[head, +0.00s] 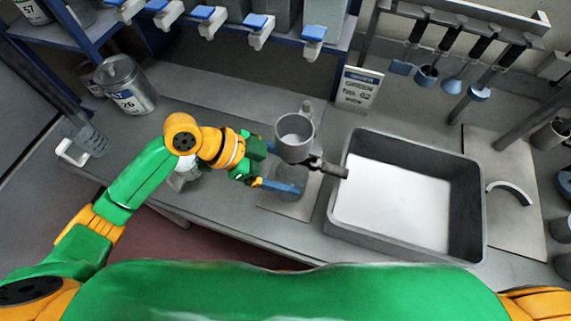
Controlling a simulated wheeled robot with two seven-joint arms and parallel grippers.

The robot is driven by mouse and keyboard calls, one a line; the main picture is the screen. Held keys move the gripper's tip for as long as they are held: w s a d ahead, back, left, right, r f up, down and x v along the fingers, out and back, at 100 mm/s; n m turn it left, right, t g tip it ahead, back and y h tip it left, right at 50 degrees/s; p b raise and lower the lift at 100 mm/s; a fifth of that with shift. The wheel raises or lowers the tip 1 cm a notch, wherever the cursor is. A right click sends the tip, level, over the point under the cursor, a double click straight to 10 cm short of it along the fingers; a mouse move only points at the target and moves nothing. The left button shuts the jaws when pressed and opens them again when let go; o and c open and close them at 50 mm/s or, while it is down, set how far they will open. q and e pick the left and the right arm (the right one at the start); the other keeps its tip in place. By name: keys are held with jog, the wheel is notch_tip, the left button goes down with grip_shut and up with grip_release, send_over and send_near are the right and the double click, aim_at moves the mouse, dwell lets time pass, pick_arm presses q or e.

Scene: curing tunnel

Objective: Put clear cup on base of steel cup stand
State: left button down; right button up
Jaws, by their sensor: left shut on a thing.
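The steel cup stand (294,154) is in the middle of the head view, with a grey round cup at its top and a dark handle sticking out to the right. Its flat base plate (270,203) lies on the bench below. My left gripper (281,172) reaches in from the left beneath the upper cup. It is shut on the clear cup (291,203), which shows only faintly over the base plate, partly hidden by a blue finger and the stand. I cannot tell whether the cup touches the plate. My right gripper is not in view.
A grey tray with a white bottom (392,205) stands close on the right. A label card (359,89) stands behind.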

pick_arm(q)
jog(key=shift+f, duration=0.15)
grip_release()
jog(key=shift+r, duration=0.2)
jog(key=b+v, duration=0.1)
jog(key=v, duration=1.1)
